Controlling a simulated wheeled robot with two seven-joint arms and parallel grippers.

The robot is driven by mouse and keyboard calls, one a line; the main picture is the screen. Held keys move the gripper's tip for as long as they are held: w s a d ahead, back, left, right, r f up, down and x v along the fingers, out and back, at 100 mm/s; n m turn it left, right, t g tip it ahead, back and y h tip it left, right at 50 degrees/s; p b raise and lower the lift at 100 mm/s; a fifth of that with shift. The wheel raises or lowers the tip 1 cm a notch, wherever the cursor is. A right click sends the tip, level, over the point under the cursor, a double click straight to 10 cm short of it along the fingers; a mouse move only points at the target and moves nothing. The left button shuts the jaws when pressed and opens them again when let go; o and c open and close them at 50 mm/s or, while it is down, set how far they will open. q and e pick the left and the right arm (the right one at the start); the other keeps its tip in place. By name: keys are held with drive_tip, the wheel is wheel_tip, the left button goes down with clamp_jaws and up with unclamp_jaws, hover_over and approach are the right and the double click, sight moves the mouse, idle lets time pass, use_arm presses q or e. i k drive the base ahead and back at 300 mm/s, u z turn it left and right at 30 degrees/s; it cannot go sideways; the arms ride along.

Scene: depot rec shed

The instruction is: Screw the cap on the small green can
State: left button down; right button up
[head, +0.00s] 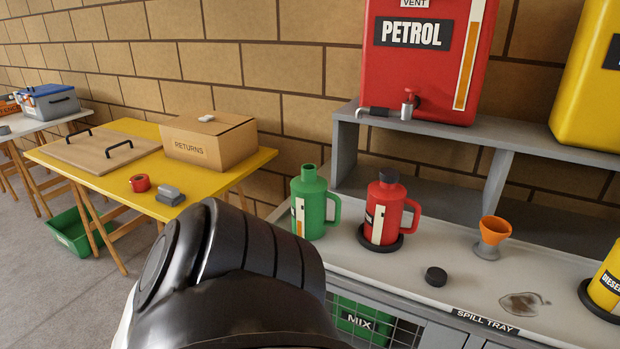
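The small green can (315,212) stands upright at the left end of the grey counter. Its neck is open at the top, with no cap on it, and its handle points right. A loose round black cap (436,277) lies flat on the counter, to the right of the can and nearer the front. Neither of my grippers is in view. A black link of one of my arms fills the lower middle, in front of the can, and hides the counter's left front part.
A red can (392,208) with a black cap on it stands on a dark round base between the green can and an orange funnel (495,230). A dark spill (522,303) marks the counter at right. A shelf (470,130) holding a red petrol tank (425,70) overhangs the back.

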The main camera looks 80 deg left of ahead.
sight(309, 192)
drive_tip(key=u, duration=2.4)
